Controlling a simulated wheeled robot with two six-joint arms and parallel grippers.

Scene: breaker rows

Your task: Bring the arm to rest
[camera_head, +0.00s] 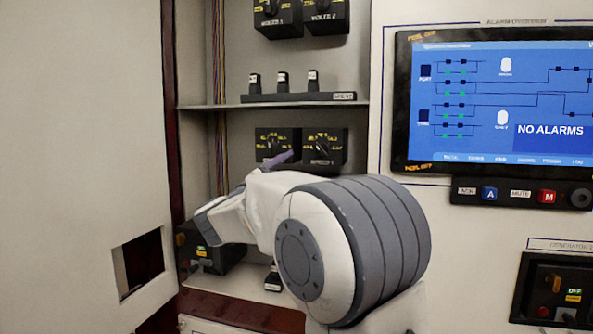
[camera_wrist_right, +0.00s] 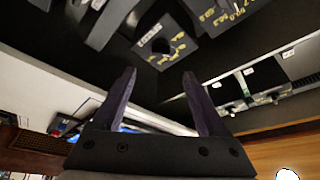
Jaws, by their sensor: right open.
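My right arm reaches into the open breaker cabinet in the head view, its large white and grey joint in front of the lower compartment. A dark box with a round knob (camera_wrist_right: 160,46) appears beyond the fingertips. I cannot tell whether they touch anything. My left gripper is not in view.
A shelf (camera_head: 290,105) carries a row of small breakers (camera_head: 283,82). A small switch box (camera_head: 212,255) stands low at the left, close to my arm. A screen (camera_head: 500,100) reading "NO ALARMS" is on the right panel. A pale door (camera_head: 80,150) stands at left.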

